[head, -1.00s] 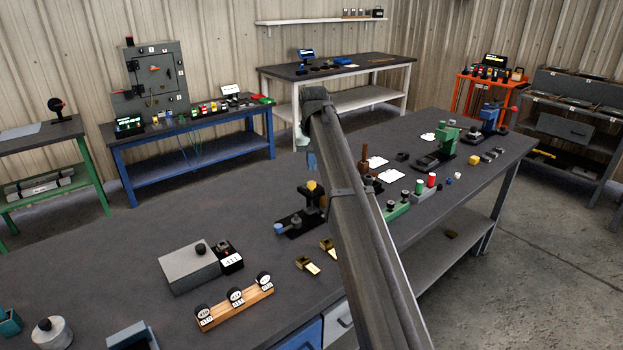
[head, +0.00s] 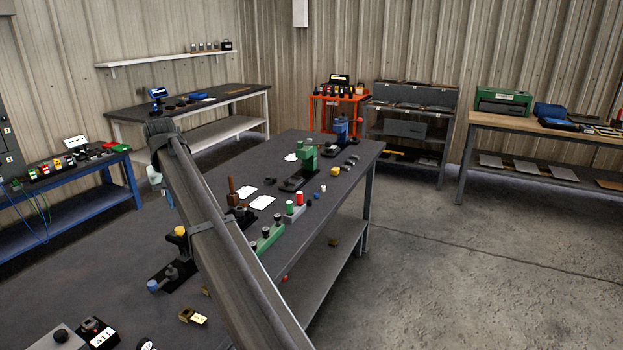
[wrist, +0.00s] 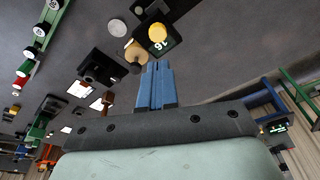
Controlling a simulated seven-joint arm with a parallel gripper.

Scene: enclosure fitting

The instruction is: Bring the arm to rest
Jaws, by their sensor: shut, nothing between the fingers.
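My arm reaches up across the dark workbench (head: 100,235) in the head view. My gripper (head: 154,175) is at its far end, mostly hidden behind my own arm. In the wrist view, my gripper (wrist: 157,68) has its two blue fingers together, with nothing between them.
A black fixture with a yellow knob (head: 180,231), a green strip with black knobs (head: 266,239), a green press (head: 306,157) and a blue press (head: 340,130) stand on the bench. Other benches line the walls. Open concrete floor (head: 460,260) lies to the right.

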